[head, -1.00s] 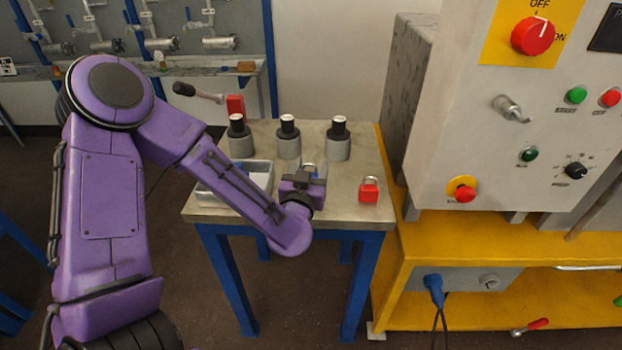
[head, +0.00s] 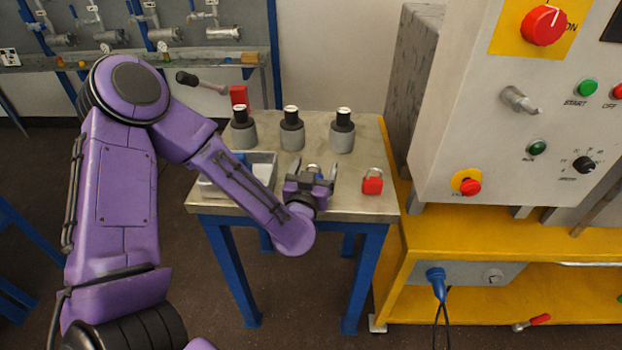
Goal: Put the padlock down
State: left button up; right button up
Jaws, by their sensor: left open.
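My left gripper (head: 315,170) is low over the front of the small metal-topped table (head: 355,206). Its two fingers are spread apart. Between and just beyond them shows the grey shackle of a padlock (head: 314,168); the gripper hides most of its body, so I cannot tell whether the fingers touch it. A red padlock (head: 372,184) with a grey shackle stands upright on the table to the right, apart from the gripper. My right gripper is not in view.
Three grey cylinders with black tops (head: 291,132) stand along the back of the table. A metal tray (head: 262,157) is at the left, partly behind my forearm. A red-buttoned control cabinet (head: 500,120) on a yellow stand (head: 480,236) bounds the right side.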

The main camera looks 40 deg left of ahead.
pick_arm(q)
jog(key=p+v, duration=0.1)
jog(key=v, duration=0.5)
jog(key=shift+r+p, duration=0.25)
jog(key=shift+p, duration=0.1)
jog(key=s+p, duration=0.1)
jog(key=p, duration=0.1)
jog(key=d+p, duration=0.1)
jog(key=p, duration=0.1)
jog(key=shift+s+r, duration=0.3)
jog(key=shift+s, duration=0.1)
jog(key=s, duration=0.1)
jog(key=s+p, duration=0.1)
jog(key=s+d+f+p, duration=0.1)
jog(key=shift+s+d+f, duration=0.1)
jog(key=shift+s, duration=0.2)
